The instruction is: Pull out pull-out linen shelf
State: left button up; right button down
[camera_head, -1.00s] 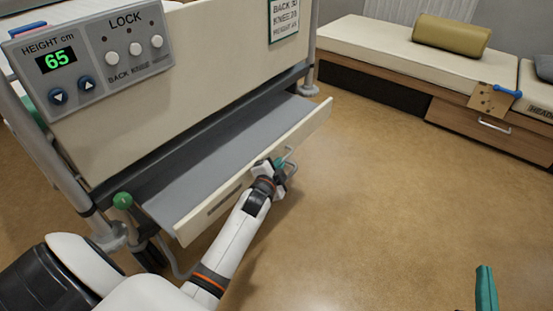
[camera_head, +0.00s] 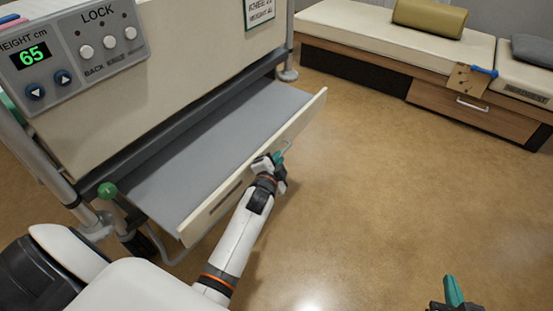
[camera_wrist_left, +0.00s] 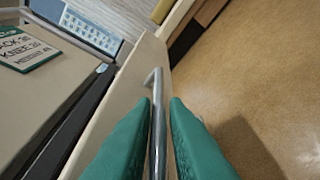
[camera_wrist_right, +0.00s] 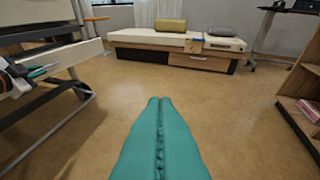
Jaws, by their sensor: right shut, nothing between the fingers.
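The pull-out linen shelf (camera_head: 215,135) is a grey panel with a cream front board, out from under the bed's end board. Its metal bar handle (camera_head: 286,146) is on the outer face. My left gripper (camera_head: 277,160) is at this handle. My right gripper (camera_head: 453,289) is at the lower right, over open floor, away from the shelf. The right wrist view shows its fingers (camera_wrist_right: 160,101) pressed together and empty.
A control panel (camera_head: 75,52) reading 65 is on the bed's end board (camera_head: 195,50). A green knob (camera_head: 107,190) is by the shelf's near corner. A bench with a drawer (camera_head: 470,108) stands at the back right. The floor (camera_head: 390,190) between is clear.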

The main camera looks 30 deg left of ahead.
pick_arm(q)
jog(key=o, duration=0.3)
